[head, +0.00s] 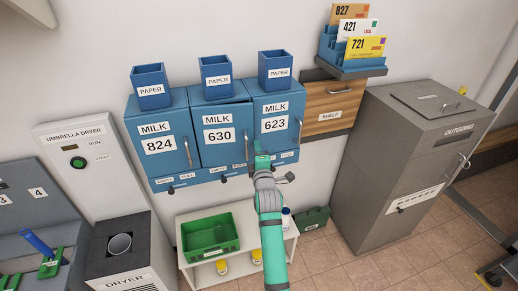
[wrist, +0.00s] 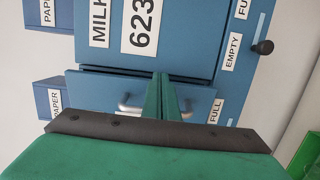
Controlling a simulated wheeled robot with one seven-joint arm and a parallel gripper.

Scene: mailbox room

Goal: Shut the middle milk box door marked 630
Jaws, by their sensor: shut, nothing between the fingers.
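The middle blue milk box door marked 630 (head: 219,134) stands slightly ajar, with a thin dark gap along its top edge and its face a little forward of its neighbours. Its handle is on its right side. My gripper (head: 259,150) is shut and empty in front of the lower right edge of this door, near the 623 box. In the wrist view, turned sideways, my green fingertips (wrist: 166,78) are together beside a blue panel with a metal handle (wrist: 130,104). Whether they touch the door cannot be told.
Milk doors 824 (head: 160,146) and 623 (head: 275,125) flank it and look shut. Blue paper holders (head: 215,76) stand on top. Below is a white shelf with a green crate (head: 209,250).

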